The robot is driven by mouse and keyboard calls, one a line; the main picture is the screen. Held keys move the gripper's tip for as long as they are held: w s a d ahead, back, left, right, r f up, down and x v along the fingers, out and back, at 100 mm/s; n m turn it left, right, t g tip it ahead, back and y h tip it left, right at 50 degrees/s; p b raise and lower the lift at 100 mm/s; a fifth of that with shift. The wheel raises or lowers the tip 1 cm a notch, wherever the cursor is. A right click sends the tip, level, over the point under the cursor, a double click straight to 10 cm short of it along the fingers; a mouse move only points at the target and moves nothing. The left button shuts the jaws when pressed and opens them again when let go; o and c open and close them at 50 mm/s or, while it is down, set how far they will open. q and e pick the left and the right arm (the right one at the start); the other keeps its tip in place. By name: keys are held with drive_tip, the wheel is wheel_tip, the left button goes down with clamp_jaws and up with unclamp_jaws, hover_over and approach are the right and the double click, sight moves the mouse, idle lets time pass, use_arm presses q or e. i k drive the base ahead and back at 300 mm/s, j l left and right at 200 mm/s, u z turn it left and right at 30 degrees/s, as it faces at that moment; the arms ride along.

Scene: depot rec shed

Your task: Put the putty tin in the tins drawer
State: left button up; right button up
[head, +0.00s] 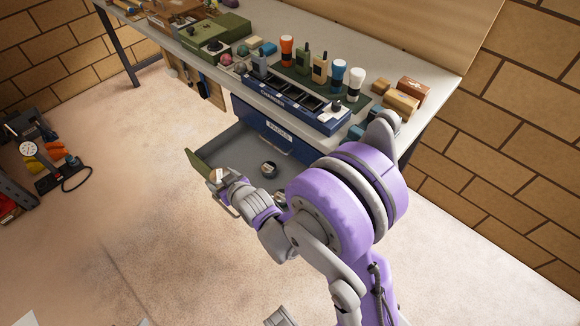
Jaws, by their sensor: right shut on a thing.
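An open grey drawer (226,148) with an olive-green front sticks out below the workbench. My right gripper (226,192) is at this front and appears shut on the drawer's handle (230,210); the fingertips are small and partly hidden. A round dark tin with a pale label (268,169) lies inside the drawer. A second small round thing (280,197) shows deeper in view beside my right arm, which partly hides it. I cannot read which tin is the putty tin. My left gripper is not clearly in view.
The workbench (368,62) carries a blue divided tray (290,103), several bottles and torches, small boxes and green cases. A closed blue drawer front with a label (279,130) is under it. Tools stand at the far left. The floor left of the drawer is clear.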

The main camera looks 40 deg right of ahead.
sight(234, 163)
drive_tip(key=i+j+z, duration=0.25)
drive_tip(key=z, duration=0.15)
drive_tip(key=i+j+z, duration=0.3)
drive_tip(key=z, duration=0.15)
drive_tip(key=i+j+z, duration=0.1)
drive_tip(key=j, duration=0.15)
drive_tip(key=i+j, duration=0.1)
drive_tip(key=j, duration=0.15)
drive_tip(key=z, duration=0.05)
